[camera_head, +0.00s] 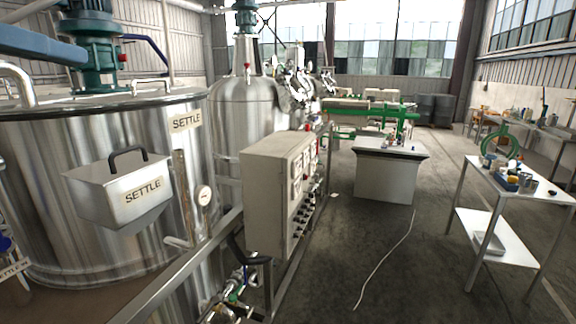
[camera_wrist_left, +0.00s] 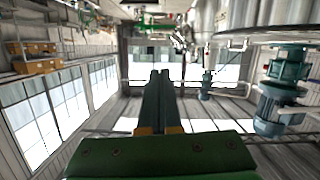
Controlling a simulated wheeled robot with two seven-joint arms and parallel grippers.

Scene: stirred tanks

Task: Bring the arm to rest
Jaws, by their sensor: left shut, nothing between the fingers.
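My left gripper (camera_wrist_left: 160,73) shows in the left wrist view, with a green palm at the bottom and two dark fingers pressed together. It is shut and empty, with nothing touching the fingertips. The wrist view is upside down, with windows and wall behind the fingers. I cannot make out the left gripper clearly in the head view. My right gripper is in neither view.
A steel tank (camera_head: 60,150) labelled SETTLE carries a box (camera_head: 115,190) with a black handle. A control cabinet (camera_head: 265,195) stands beside it. A white bench (camera_head: 385,175) and a side table (camera_head: 510,190) stand right, with open floor between. A teal motor (camera_wrist_left: 275,110) shows right in the wrist view.

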